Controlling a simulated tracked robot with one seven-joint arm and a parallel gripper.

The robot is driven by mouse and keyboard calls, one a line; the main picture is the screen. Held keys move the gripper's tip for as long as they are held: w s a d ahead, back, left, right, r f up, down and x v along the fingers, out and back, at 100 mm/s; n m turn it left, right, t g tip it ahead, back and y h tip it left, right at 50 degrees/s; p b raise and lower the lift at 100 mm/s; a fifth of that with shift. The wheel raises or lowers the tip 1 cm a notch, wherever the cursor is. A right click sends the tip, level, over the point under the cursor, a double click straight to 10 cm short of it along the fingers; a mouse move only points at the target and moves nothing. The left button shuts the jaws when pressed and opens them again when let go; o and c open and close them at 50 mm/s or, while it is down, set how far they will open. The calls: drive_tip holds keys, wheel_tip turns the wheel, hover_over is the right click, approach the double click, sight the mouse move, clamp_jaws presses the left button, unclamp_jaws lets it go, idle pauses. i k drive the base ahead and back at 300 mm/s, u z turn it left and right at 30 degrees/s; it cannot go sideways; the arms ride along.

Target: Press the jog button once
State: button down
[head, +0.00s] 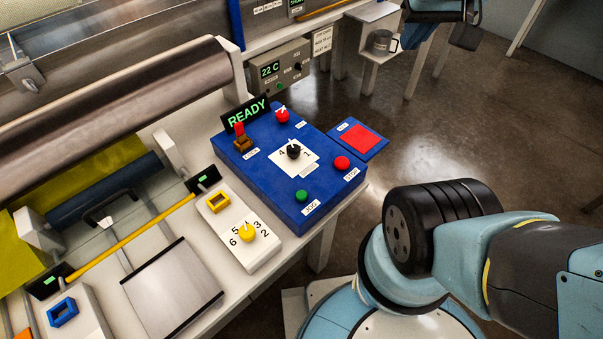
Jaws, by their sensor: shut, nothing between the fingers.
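The blue control panel (265,180) lies on the white bench. A small round green button (301,195) sits near its front corner, beside a small white label (312,207) that seems to read JOG. Nothing covers the green button. A red button (342,163) with its own white label is to its right and further back. A lit display (246,113) at the panel's back left reads READY in green. My arm shows at the lower right, apart from the panel, and runs off the right edge. My gripper is outside this view.
The panel also carries a black dial (293,151), a red knob (282,115) and a red-topped lever (240,135). A red square pad (361,138) is on the right. A white box with a yellow knob (247,233) stands left of the panel. A large roller (120,115) lies behind.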

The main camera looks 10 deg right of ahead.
sight(300, 195)
drive_tip(key=z, duration=0.25)
drive_tip(key=k, duration=2.3)
drive_tip(key=u, duration=0.85)
drive_tip(key=i, duration=1)
drive_tip(key=z, duration=0.1)
